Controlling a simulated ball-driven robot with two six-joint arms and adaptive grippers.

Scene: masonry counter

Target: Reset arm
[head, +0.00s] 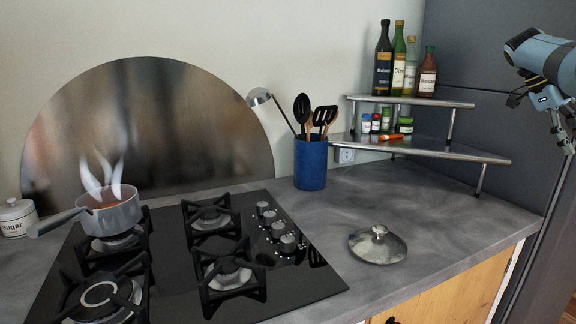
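My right arm comes in at the upper right, in front of the dark grey wall. Its gripper (566,142) points down at the right edge, clear of the counter and partly cut off. Its fingers are too small and cropped to tell open from shut, and I see nothing held in it. My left gripper is not in view.
A steaming saucepan (112,214) sits on the back left burner of the black gas hob (180,272). A blue utensil holder (310,165) and a corner shelf (440,148) with bottles stand behind.

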